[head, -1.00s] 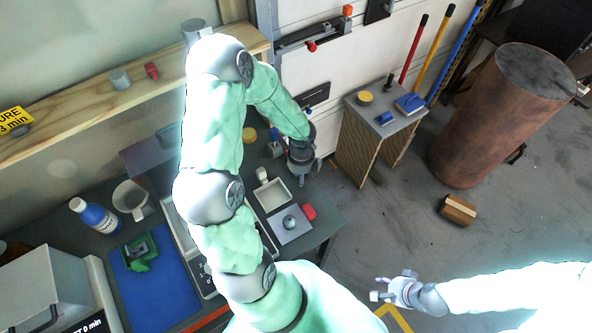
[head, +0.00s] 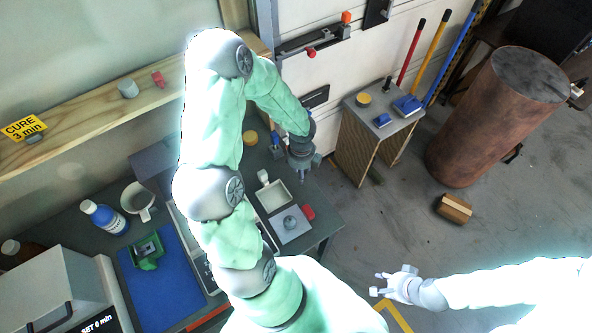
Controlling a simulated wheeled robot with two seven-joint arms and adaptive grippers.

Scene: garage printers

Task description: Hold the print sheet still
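No print sheet can be made out for certain; my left arm covers much of the bench. My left gripper (head: 303,167) points down above the bench's far right end, beyond a pale shallow tray (head: 285,202). Its fingers are small and dark, and whether they are apart or holding anything is unclear. My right gripper (head: 377,284) is over the floor at the lower right, away from the bench, with its fingers apart and nothing between them.
A grey plate with a round knob (head: 291,223) and a red object (head: 308,213) lie near the bench edge. A green device (head: 147,253) sits on a blue mat (head: 165,295).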

